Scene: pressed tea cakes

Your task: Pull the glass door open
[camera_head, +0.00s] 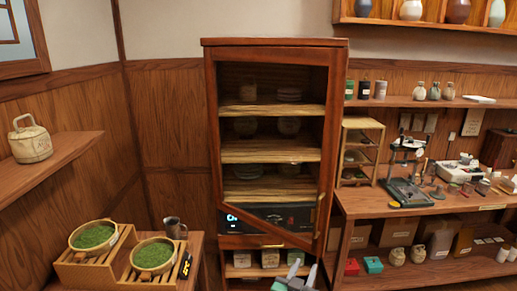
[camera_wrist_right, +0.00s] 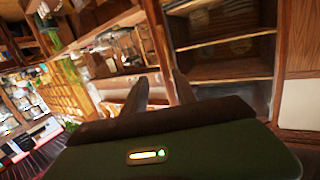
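The tall wooden cabinet (camera_head: 275,43) stands in the middle of the head view. Its glass door has a slanting bottom rail (camera_head: 270,228) whose right end sits lower, so the door looks ajar, swung out at the right. A slim vertical handle (camera_head: 320,215) is on its right edge. My right gripper (camera_head: 302,272) is at the bottom edge of the head view, below the handle. Its two fingers are apart in the right wrist view (camera_wrist_right: 160,90), with an upright wooden edge (camera_wrist_right: 160,40) beyond the gap; contact cannot be told. My left gripper is out of view.
Cabinet shelves (camera_head: 270,150) hold round cakes. A work table (camera_head: 430,207) with tools and a small rack (camera_head: 361,150) stands close on the right. A slatted stand (camera_head: 90,275) with green-filled trays is at lower left. A wall shelf (camera_head: 60,155) holds a pot.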

